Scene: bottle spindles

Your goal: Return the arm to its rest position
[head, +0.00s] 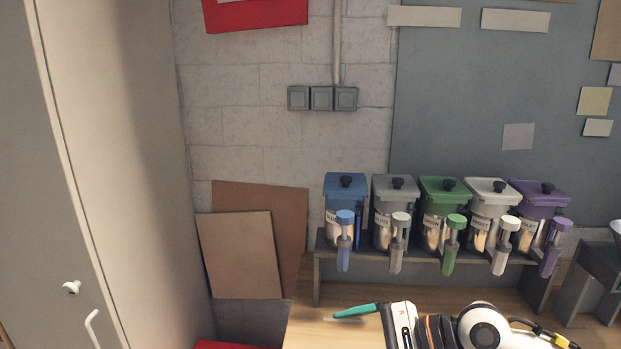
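White and black parts of my arm (400,325), one marked with an R, show at the bottom edge over the wooden table. No gripper fingers can be made out, and the rest of the arm is cut off by the frame. Several lidded bins stand in a row on a grey shelf (415,260): blue (345,187), grey (395,188), green (443,190), white (491,192) and purple (540,193). In front of each hangs an upright spindle with a matching cap: blue (344,240), grey (398,243), green (450,244), white (503,244) and purple (552,247).
A teal-handled tool (356,311) lies on the table (310,325) left of my arm parts. Brown boards (240,255) lean on the wall at left. A pale cabinet (110,150) fills the left side. A grey stand (595,285) is at right.

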